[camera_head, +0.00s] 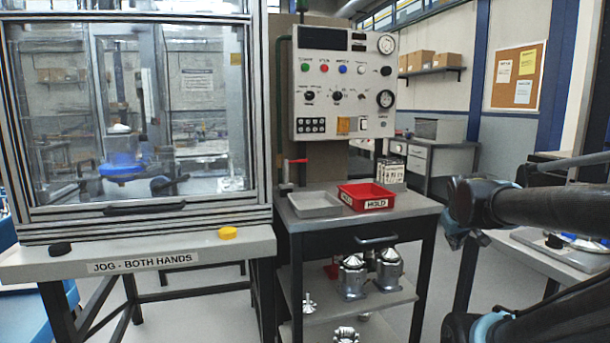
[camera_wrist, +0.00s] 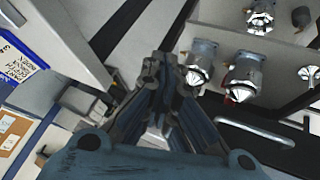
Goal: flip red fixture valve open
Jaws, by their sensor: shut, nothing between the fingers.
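The red fixture valve is a small red lever (camera_head: 298,161) on the green pipe left of the control panel, behind the cart. The lever lies roughly level and points right. The valve does not show in the wrist view. My gripper (camera_wrist: 160,62) shows in the wrist view with its fingers together and empty. In the head view my arm is at the right, well apart from the lever, and I cannot make out the fingertips there.
The cart (camera_head: 420,206) holds a grey tray (camera_head: 314,205) and a red HOLD bin (camera_head: 366,197). Metal housings (camera_head: 352,277) stand on its lower shelf and also show in the wrist view (camera_wrist: 243,72). A glazed machine (camera_head: 130,110) stands at left. The control panel (camera_head: 345,80) rises behind the cart.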

